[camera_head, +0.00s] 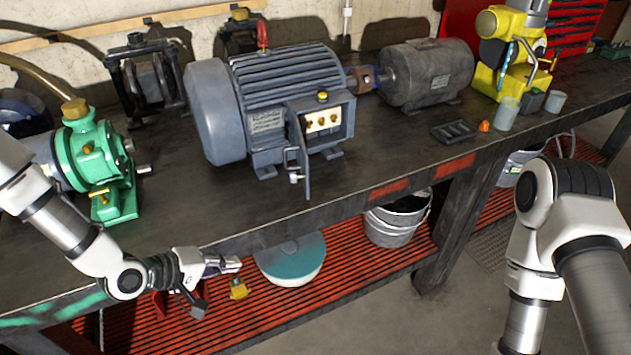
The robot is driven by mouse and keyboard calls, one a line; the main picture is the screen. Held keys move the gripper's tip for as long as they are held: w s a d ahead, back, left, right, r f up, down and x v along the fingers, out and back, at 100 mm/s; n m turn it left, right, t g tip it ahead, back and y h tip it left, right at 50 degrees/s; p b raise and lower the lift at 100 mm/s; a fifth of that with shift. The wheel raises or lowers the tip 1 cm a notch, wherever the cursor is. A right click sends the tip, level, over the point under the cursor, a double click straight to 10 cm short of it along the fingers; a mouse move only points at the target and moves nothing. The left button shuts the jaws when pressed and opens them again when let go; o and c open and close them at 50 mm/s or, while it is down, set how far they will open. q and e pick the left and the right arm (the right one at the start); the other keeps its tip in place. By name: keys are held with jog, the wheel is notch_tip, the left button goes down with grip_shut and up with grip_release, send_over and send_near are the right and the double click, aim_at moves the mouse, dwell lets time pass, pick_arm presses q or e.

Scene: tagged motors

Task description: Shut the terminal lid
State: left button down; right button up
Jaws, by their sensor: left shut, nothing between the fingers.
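A grey-blue electric motor (285,90) stands on the dark workbench. The terminal box (325,120) on its near side is open and shows brass terminals inside. The terminal lid (303,155) is swung out on the box's left side and hangs towards the bench's front edge, with a small pale fitting near its lower end. My left gripper (232,265) is shut and empty, in front of the bench edge, to the left of and below the lid and apart from it. My right arm is at the right; its gripper is out of view.
A green pump (100,165) stands at the bench's left. A grey motor (427,75), a yellow machine (510,50), cups (507,112) and a dark tray (457,131) are to the right. A red slatted shelf (330,290) lies below. The bench before the motor is mostly clear.

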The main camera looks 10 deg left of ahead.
pick_arm(q)
jog(key=r, duration=0.2)
jog(key=w+r+t+h, duration=0.1)
jog(key=r, duration=0.1)
jog(key=w+d+r+n+t+h, duration=0.1)
jog(key=r, duration=0.1)
jog(key=shift+d+r+b, duration=0.1)
jog(key=shift+r+b, duration=0.1)
jog(key=shift+b, duration=0.2)
jog(key=w+a+r+t+h+b, duration=0.1)
jog(key=w+a+r+t, duration=0.15)
jog(key=r, duration=0.25)
jog(key=w+a+r+t+h+b, duration=0.1)
jog(key=a+r+t, duration=0.1)
jog(key=a+r, duration=0.15)
jog(key=w+d, duration=0.8)
jog(key=d, duration=0.3)
jog(key=shift+d+r+n, duration=0.3)
jog(key=shift+r, duration=0.15)
pick_arm(e)
jog(key=shift+s+d+f, duration=0.15)
jog(key=shift+d+f, duration=0.05)
jog(key=shift+f, duration=0.85)
jog(key=shift+s+d+f, duration=0.1)
jog(key=shift+d+f, duration=0.1)
jog(key=shift+f, duration=0.8)
pick_arm(q)
jog(key=shift+w, duration=0.1)
